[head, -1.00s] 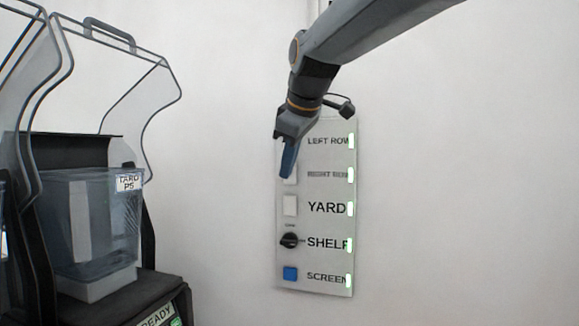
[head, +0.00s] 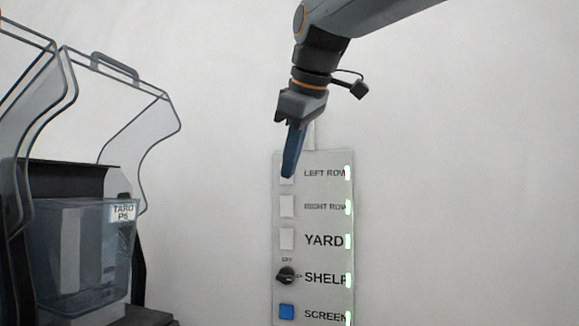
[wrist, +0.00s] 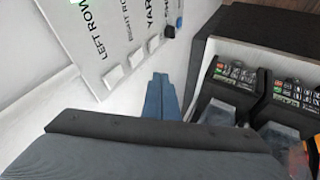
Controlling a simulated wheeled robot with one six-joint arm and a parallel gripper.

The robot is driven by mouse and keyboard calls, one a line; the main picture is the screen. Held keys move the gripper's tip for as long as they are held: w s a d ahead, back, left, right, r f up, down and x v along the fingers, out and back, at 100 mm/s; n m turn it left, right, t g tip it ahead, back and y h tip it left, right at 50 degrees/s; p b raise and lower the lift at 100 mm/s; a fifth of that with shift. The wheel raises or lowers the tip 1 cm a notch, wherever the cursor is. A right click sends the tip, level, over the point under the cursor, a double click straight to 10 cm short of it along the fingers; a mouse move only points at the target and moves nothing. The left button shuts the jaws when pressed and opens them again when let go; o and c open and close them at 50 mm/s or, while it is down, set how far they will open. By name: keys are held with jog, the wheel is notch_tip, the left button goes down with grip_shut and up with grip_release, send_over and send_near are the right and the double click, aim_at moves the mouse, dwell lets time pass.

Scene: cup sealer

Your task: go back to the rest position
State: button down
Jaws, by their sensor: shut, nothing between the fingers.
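My gripper (head: 290,172) is shut and empty, its blue fingers pointing down. In the head view its tips overlap the top switch, beside the LEFT ROW label, on the white switch panel (head: 313,225); I cannot tell whether they touch it. The gripper also shows in the wrist view (wrist: 161,80), fingers together, with the panel (wrist: 95,35) to the upper left. The panel has white rocker switches, a black knob (head: 286,275) beside SHELF and a blue switch (head: 287,312) beside SCREEN. Lit green strips (head: 348,241) run down its right edge.
At the left of the head view stands a machine with a clear bin (head: 85,245) labelled TARO P6 and a transparent raised cover (head: 150,130). The wrist view shows dark machines with keypads (wrist: 291,92) at the right. The wall right of the panel is bare.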

jog(key=d+f+m+g+h, duration=0.1)
jog(key=d+f+m+g, duration=0.2)
jog(key=f, duration=1.2)
jog(key=d+f+m, duration=0.3)
jog(key=d+f, duration=0.2)
jog(key=f, duration=1)
jog(key=s+d+f+m+g, duration=0.1)
jog(key=s+d+f+m, duration=0.2)
jog(key=s+f, duration=0.5)
jog(key=s+d+f+m+g+h, duration=0.1)
jog(key=s+d+f+m, duration=0.3)
jog(key=s+f, duration=0.4)
notch_tip(320, 180, down, 7)
jog(key=shift+s+d+g, duration=0.25)
jog(key=shift+g, duration=0.35)
